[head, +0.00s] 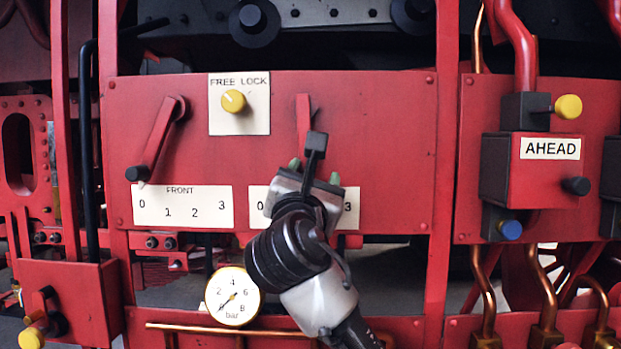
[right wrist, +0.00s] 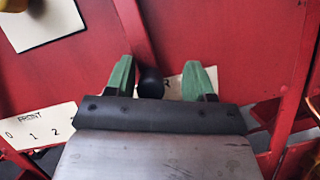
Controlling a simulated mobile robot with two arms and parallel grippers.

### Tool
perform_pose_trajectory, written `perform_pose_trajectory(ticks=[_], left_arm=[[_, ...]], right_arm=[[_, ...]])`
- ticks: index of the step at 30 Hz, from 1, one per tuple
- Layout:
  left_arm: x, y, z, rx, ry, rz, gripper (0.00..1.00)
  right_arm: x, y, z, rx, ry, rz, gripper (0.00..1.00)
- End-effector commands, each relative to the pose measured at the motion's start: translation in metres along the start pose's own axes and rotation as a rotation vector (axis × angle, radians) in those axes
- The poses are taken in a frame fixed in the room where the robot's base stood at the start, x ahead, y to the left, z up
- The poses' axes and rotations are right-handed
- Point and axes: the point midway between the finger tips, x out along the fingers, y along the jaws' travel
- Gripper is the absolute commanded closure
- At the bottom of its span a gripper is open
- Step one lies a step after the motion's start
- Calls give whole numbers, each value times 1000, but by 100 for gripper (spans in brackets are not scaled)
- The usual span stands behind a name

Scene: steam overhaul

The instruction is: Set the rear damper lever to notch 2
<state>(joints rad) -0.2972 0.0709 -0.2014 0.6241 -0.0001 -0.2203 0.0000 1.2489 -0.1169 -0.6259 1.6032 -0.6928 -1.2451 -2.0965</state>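The rear damper lever (head: 303,112) is a red bar hanging about upright on the red panel. Its lower end is hidden behind my right gripper in the head view. In the right wrist view the red bar (right wrist: 132,28) ends in a black knob (right wrist: 150,84). My right gripper (head: 315,172) is open, with its green fingertips (right wrist: 161,80) on either side of the knob; the knob sits closer to the left finger. The rear scale plate (head: 352,207) shows a 3 at its right end; its middle numbers are covered, so the notch cannot be read. My left gripper is not in view.
The front damper lever (head: 160,138) points at 0 on its plate (head: 183,207). A yellow FREE LOCK knob (head: 233,101) sits between the levers. A pressure gauge (head: 234,295) is below. The AHEAD box (head: 530,170) with knobs stands out at the right.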

Motion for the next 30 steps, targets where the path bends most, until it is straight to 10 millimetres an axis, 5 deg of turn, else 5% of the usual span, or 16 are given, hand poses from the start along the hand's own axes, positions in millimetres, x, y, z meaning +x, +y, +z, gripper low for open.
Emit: perform_pose_trajectory(ticks=[11, 24, 30], left_arm=[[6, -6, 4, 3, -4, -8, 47], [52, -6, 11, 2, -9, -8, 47], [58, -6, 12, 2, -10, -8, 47]], right_arm=[[-7, -2, -5, -2, 6, -3, 47], [-90, 0, -4, 0, 1, 4, 47], [-108, 0, -1, -1, 1, 1, 47]])
